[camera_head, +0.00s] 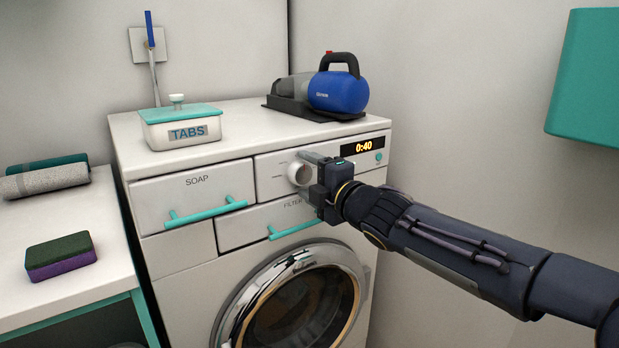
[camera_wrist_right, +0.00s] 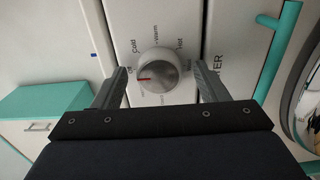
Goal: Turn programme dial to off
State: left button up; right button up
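The programme dial (camera_head: 297,174) is a round white knob on the washing machine's front panel. In the right wrist view the dial (camera_wrist_right: 158,66) has a red mark pointing left, below the word Cold. Warm and Hot are printed above and to the right; lettering at the lower left is too small to read surely. My right gripper (camera_head: 308,166) is at the panel, its fingers partly covering the dial. In the wrist view the open right gripper (camera_wrist_right: 162,78) has one finger on each side of the dial, with gaps visible. My left gripper is not in view.
The washing machine (camera_head: 180,264) has a SOAP drawer (camera_head: 192,189), a FILTER drawer (camera_head: 250,222) with teal handles, and a 0:40 display (camera_head: 362,147). A TABS box (camera_head: 181,130) and blue handheld vacuum (camera_head: 338,92) stand on top. A sponge (camera_head: 61,257) lies on the left counter.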

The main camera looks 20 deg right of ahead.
jog(key=shift+s+d+r, duration=0.1)
jog(key=shift+s+d, duration=0.1)
jog(key=shift+s, duration=0.3)
jog(key=p+v, duration=0.2)
jog(key=v, duration=0.4)
jog(key=shift+s, duration=0.4)
jog(key=shift+d, duration=0.1)
